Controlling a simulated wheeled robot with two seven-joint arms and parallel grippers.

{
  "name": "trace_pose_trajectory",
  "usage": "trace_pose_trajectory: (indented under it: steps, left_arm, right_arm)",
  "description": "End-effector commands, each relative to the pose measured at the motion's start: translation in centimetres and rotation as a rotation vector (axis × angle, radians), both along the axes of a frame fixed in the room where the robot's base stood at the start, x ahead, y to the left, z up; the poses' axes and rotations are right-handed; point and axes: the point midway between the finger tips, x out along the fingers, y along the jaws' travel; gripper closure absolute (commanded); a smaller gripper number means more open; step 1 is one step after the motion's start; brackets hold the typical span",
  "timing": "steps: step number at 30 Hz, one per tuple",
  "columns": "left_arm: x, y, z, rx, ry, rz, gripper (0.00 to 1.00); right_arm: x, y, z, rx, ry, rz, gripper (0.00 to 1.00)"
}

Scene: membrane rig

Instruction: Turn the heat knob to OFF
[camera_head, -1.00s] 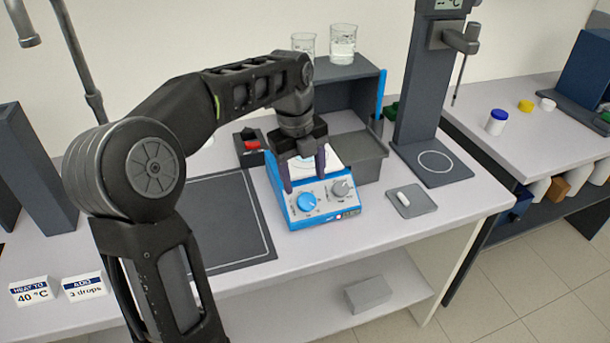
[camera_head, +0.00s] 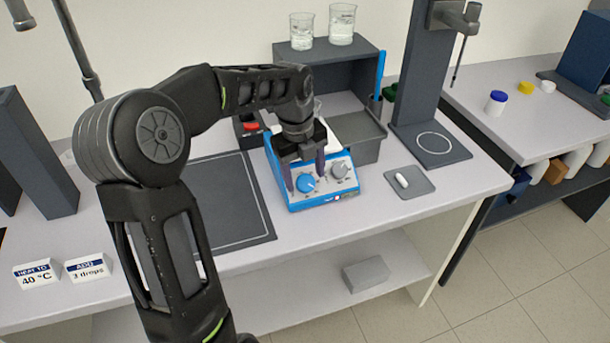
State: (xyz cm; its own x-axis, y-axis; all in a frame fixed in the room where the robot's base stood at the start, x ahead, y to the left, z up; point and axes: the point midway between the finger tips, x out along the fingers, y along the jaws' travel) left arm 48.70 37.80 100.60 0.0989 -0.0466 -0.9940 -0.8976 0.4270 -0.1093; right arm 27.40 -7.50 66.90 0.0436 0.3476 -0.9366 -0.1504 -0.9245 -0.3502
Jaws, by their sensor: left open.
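A blue and white hotplate unit (camera_head: 322,200) stands near the front edge of the bench. Its front panel has a blue knob (camera_head: 305,184) on the left and a grey knob (camera_head: 340,170) on the right. The labels are too small to read, so I cannot tell which is the heat knob or its setting. My left gripper (camera_head: 305,178) reaches down over the unit, open, with one finger on each side of the blue knob. I cannot tell whether the fingers touch it. The gripper and wrist hide much of the plate top. My right gripper is not in view.
A box with a red switch (camera_head: 250,128) sits behind left. A pad with a white stir bar (camera_head: 402,181) lies right. A dark mat (camera_head: 222,200) lies left.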

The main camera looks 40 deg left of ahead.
Motion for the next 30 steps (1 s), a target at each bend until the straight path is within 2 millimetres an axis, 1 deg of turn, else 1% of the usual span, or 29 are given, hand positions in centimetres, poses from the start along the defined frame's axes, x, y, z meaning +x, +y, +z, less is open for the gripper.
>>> trace_pose_trajectory:
  steps: [1, 4, 12, 30]
  left_arm:
    - [-0.01, -0.06, -0.48, -0.001, 0.003, -0.001, 0.37]
    - [0.09, -0.1, -1.03, -0.001, 0.0, 0.0, 0.37]
    - [0.13, -0.1, -1.18, 0.0, -0.001, 0.0, 0.37]
    - [0.12, -0.11, -1.15, 0.0, -0.001, 0.0, 0.86]
  right_arm:
    - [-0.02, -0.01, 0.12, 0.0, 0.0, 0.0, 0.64]
    - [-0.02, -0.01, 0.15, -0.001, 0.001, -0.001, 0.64]
    - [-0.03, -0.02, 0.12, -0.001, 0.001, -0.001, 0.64]
    - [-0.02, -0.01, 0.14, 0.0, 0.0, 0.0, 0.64]
